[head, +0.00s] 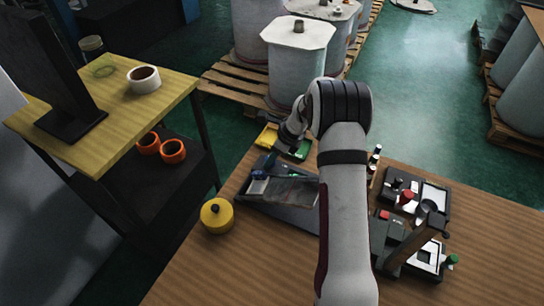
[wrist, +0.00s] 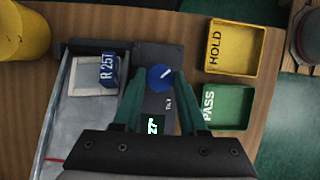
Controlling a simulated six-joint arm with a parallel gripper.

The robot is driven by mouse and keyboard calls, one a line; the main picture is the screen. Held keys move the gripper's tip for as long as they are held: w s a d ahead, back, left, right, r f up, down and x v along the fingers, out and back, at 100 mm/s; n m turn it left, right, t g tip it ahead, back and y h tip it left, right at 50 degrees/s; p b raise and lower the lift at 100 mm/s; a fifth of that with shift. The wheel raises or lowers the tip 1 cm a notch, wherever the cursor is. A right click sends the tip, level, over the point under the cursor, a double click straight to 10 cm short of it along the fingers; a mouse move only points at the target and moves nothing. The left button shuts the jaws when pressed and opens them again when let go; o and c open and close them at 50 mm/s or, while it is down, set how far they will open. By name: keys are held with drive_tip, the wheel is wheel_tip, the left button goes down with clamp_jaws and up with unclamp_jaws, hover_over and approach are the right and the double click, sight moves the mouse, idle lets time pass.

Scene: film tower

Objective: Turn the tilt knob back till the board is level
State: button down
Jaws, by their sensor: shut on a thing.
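The blue tilt knob (wrist: 160,77), with a white pointer line slanting up to the right, sits on a dark grey panel in the wrist view. My gripper (wrist: 159,80) has a green finger on each side of it and is shut on it. Left of the knob is the pale board (wrist: 82,125) in a metal frame, with a blue block (wrist: 108,70) marked R 25T. A small display (wrist: 153,127) shows green characters, partly hidden by my gripper. In the head view the board (head: 290,190) appears sloped; its exact angle is unclear.
A yellow HOLD tray (wrist: 232,47) and a green PASS tray (wrist: 227,106) lie right of the knob in the wrist view. A yellow pot (head: 216,215) stands near the bench's left edge. Bottles and dark trays (head: 432,195) crowd the right side.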

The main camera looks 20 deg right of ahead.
drive_tip(key=n+g+y, duration=0.1)
drive_tip(key=n, duration=0.3)
drive_tip(key=shift+w+d, duration=0.1)
drive_tip(key=n, duration=0.2)
drive_tip(key=n+g, duration=0.1)
drive_tip(key=n, duration=0.1)
drive_tip(key=shift+w+g, duration=0.1)
drive_tip(key=shift+g, duration=0.2)
drive_tip(key=n+g, duration=0.1)
drive_tip(key=n, duration=0.2)
drive_tip(key=shift+w+n, duration=0.1)
drive_tip(key=shift+n, duration=0.3)
drive_tip(key=shift+n+g, duration=1)
drive_tip(key=shift+n, duration=0.9)
drive_tip(key=shift+c, duration=2.2)
unclamp_jaws()
drive_tip(key=shift+w, duration=0.1)
